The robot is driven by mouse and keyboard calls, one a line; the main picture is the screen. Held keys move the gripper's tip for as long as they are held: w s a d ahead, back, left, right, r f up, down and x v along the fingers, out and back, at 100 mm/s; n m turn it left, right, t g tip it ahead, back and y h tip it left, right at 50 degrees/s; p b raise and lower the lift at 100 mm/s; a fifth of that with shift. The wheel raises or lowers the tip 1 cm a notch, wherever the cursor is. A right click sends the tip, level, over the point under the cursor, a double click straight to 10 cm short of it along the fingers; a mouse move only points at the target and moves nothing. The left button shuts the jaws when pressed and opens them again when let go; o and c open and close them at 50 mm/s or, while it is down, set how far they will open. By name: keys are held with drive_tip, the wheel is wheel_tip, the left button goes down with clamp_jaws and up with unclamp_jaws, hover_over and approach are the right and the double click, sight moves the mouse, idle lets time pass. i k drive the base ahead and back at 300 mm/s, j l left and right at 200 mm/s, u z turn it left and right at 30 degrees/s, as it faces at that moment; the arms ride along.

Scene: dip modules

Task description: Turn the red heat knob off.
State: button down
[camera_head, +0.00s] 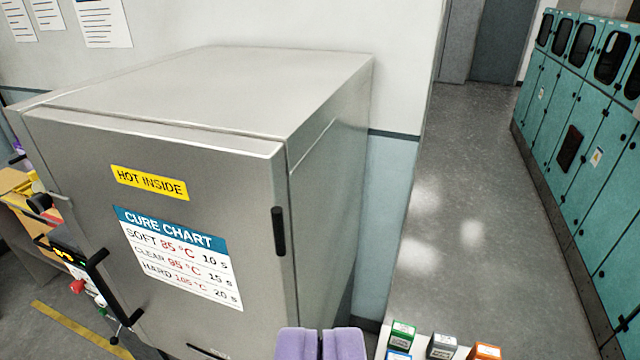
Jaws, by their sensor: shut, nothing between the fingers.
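A small red knob-like part (77,286) shows at the lower left, beside the front of a grey metal cabinet (200,130). It sits below a dark unit with a small lit display (68,256). It is too small to tell its setting or whether it is the heat knob. My gripper (322,345) shows as two purple fingers at the bottom middle. The fingers are shut with nothing between them, far to the right of the red part and apart from it.
The cabinet bears a yellow HOT INSIDE label (150,183), a cure chart (178,257) and a black handle (278,231). Several small coloured boxes (441,346) stand at the bottom right. Teal lockers (575,130) line the right. The floor between is clear.

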sight(77, 286)
drive_tip(key=j+z, duration=0.1)
drive_tip(key=j, duration=1.25)
drive_tip(key=j+z, duration=0.15)
drive_tip(key=j, duration=0.55)
drive_tip(key=k+j+z, duration=0.1)
drive_tip(key=j, duration=0.6)
drive_tip(key=k+j, duration=0.1)
drive_tip(key=j, duration=0.55)
drive_tip(key=k+j+z, duration=0.15)
drive_tip(key=j, duration=1.2)
drive_tip(key=k+j+z, duration=0.15)
drive_tip(key=j, duration=0.5)
